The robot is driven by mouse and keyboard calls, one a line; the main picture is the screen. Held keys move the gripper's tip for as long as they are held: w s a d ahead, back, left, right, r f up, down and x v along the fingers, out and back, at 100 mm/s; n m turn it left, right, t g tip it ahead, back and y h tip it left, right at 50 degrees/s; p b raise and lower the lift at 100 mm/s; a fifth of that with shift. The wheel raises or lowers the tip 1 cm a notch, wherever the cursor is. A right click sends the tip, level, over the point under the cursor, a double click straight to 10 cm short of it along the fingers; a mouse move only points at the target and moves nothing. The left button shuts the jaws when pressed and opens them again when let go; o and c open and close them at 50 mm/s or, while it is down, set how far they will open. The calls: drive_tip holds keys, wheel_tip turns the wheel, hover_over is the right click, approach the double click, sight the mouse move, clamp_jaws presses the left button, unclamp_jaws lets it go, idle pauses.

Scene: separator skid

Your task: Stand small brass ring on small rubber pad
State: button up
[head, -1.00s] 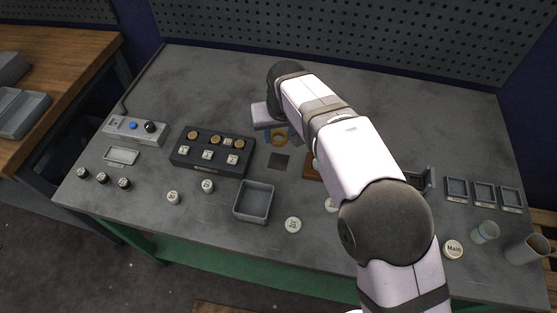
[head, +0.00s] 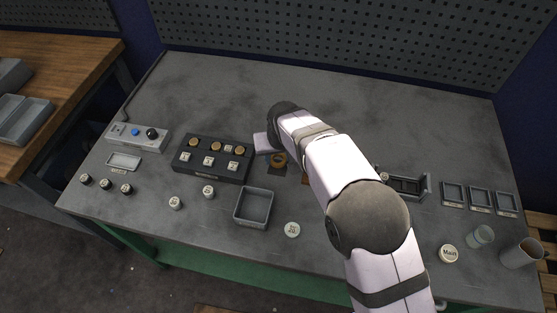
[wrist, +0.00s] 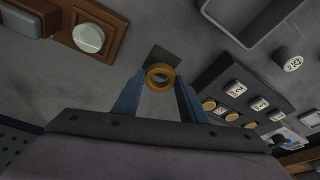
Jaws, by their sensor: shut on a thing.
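The small brass ring (wrist: 149,78) is held between the two blue fingertips of my gripper (wrist: 160,79), which is shut on it. The ring's round opening faces the wrist camera. The small rubber pad (wrist: 163,56) is a dark square on the table, just past the ring and partly hidden by it. In the head view the ring (head: 272,161) overlaps the pad (head: 276,171). I cannot tell whether the ring touches the pad.
A black block with several labelled buttons (head: 213,175) stands close to the left of the pad. A brown base with a pale round top (wrist: 89,38) is on the pad's other side. An open grey bin (head: 240,218) stands nearer the front.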

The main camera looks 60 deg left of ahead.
sight(279, 162)
drive_tip(key=shift+f+p, duration=0.4)
drive_tip(key=shift+f, duration=1.05)
drive_tip(key=shift+f, duration=0.1)
drive_tip(key=shift+f, duration=0.1)
drive_tip(key=o, duration=1.1)
drive_tip(key=shift+v, duration=0.8)
drive_tip(key=b+v, duration=0.3)
drive_tip(key=v, duration=0.7)
drive_tip(key=shift+r, duration=0.4)
